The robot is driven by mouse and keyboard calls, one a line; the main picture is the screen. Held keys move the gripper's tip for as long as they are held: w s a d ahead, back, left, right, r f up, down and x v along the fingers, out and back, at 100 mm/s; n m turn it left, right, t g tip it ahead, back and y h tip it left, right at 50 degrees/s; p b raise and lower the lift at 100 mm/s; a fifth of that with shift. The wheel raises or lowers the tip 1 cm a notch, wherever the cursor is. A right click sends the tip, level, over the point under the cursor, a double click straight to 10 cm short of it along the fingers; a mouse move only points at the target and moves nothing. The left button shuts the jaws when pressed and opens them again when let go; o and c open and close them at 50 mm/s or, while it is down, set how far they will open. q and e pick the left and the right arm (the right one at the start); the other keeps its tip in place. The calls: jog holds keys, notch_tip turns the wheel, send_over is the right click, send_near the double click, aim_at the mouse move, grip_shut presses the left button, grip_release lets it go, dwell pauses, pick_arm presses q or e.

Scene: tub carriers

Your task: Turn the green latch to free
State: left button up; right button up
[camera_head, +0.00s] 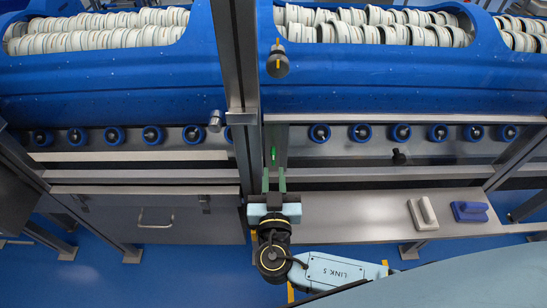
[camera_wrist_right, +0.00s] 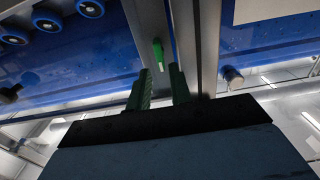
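The green latch (camera_head: 273,154) is a small narrow piece on the grey metal upright between the two carrier bays. In the right wrist view the latch (camera_wrist_right: 158,53) sits just beyond my fingertips, roughly between the lines of the two fingers. My right gripper (camera_head: 274,172) is open, its two green fingers pointing at the upright from the front. The wrist view also shows the right gripper (camera_wrist_right: 160,72) open with nothing between the fingers. A gap is visible between the fingertips and the latch in that view. My left gripper is not in view.
Blue tubs (camera_head: 110,75) full of white round pieces stand behind rows of blue rollers (camera_head: 361,132). A steel shelf (camera_head: 345,215) on the right bears a pale handled block (camera_head: 422,214) and a blue one (camera_head: 469,212). A steel cabinet (camera_head: 105,220) stands left of my gripper.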

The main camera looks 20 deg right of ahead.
aim_at(274, 160)
jog(key=x, duration=0.5)
jog(key=shift+w, duration=0.1)
grip_shut()
